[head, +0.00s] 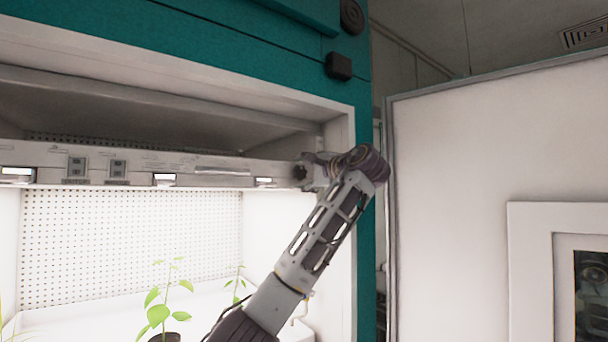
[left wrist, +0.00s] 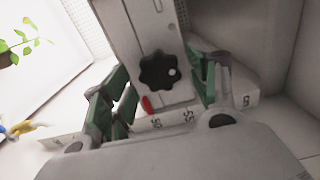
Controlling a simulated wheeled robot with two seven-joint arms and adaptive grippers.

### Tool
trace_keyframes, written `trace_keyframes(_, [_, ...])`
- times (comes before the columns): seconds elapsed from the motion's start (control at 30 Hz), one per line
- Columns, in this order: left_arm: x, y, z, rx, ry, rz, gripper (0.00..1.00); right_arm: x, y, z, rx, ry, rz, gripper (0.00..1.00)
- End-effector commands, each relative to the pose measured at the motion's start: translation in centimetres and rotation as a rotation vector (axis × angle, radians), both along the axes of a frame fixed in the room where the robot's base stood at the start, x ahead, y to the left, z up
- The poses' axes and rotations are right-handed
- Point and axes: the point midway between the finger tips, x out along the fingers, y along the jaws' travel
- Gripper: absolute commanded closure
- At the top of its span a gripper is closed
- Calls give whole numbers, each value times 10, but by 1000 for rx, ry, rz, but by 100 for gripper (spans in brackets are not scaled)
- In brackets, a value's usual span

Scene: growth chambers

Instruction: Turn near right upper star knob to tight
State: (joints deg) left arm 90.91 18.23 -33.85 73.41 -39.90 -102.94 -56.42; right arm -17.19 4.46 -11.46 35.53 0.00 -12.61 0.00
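The star knob (left wrist: 158,71) is black and lobed, with a white dot on the right part of its face. It sits on a light grey plate in the left wrist view, with a red mark (left wrist: 147,104) just below it. In the head view the dark knob (head: 299,172) shows at the right end of the light bar. My left gripper (left wrist: 166,82) is open, with green-padded fingers on either side of the knob. A gap shows between the knob and the fingers, and I see no clear contact. My left gripper (head: 309,172) partly hides the bar end in the head view. My right gripper is out of view.
The light bar (head: 215,172) spans the chamber opening. A numbered strip (left wrist: 178,118) runs below the knob. Potted plants (head: 158,312) stand below the bar. The chamber's right side wall is close to my wrist. An open white door (head: 450,150) stands at the right.

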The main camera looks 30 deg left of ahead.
Motion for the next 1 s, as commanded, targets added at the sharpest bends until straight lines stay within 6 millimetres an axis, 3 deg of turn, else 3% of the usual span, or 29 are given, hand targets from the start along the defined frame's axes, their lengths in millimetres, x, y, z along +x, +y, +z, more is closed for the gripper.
trace_keyframes(0.47, [-3,-8,1,1,-3,-1,40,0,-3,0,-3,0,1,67])
trace_keyframes(1.0, [-31,-75,1,1,-3,-2,40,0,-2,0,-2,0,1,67])
